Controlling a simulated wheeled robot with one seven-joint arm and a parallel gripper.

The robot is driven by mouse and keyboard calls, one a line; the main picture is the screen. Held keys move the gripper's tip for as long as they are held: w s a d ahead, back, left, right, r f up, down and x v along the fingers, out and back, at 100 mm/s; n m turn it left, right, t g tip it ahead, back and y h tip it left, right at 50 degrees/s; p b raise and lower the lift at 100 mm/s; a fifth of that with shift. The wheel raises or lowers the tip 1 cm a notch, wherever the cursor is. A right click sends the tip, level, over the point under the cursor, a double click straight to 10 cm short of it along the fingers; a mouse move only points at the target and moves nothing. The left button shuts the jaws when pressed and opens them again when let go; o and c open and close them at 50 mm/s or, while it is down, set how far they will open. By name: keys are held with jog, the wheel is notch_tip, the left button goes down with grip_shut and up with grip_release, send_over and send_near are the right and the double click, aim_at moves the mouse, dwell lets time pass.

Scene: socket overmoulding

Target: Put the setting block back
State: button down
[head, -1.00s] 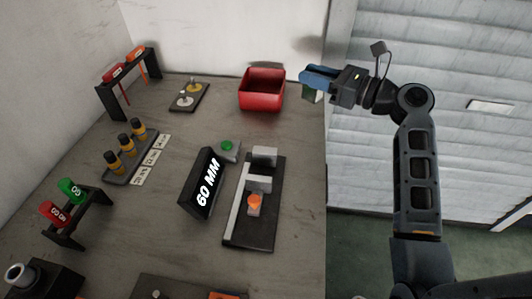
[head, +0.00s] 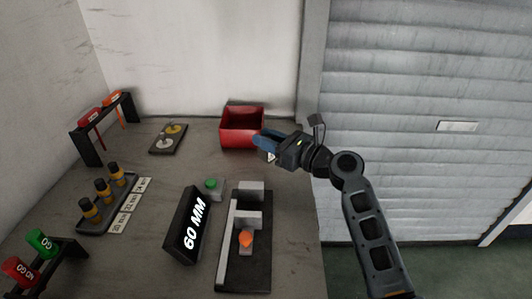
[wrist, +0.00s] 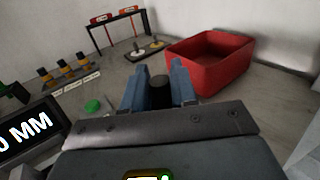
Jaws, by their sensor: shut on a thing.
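My gripper (head: 262,146) is over the right side of the bench, just in front of the red bin. In the wrist view its blue fingers (wrist: 160,82) are shut on the setting block, of which a dark round end (wrist: 158,86) shows between them. In the head view only a small pale part of the block (head: 270,157) shows below the fingers; the rest is hidden. I cannot tell its full shape. A dark fixture plate (head: 262,272) with grey blocks (head: 248,219) and an orange knob (head: 246,239) lies nearer, apart from the gripper.
The red bin (head: 242,142) stands at the back, close to my gripper. A 60 MM display (head: 185,226) and a green button (head: 211,184) sit left of the fixture. A labelled rack of yellow-banded pegs (head: 103,193) and a two-disc plate (head: 167,138) stand further left.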

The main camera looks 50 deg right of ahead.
aim_at(273, 156)
jog(key=shift+w+a+f+b, duration=0.15)
jog(key=shift+f+b, duration=0.3)
jog(key=shift+f, duration=1.6)
jog(key=shift+f, duration=0.1)
jog(key=c, duration=0.9)
grip_release()
jog(key=shift+s, duration=0.25)
jog(key=s, duration=0.7)
jog(key=s+d, duration=0.1)
jog(key=s, duration=0.3)
jog(key=shift+s, duration=0.35)
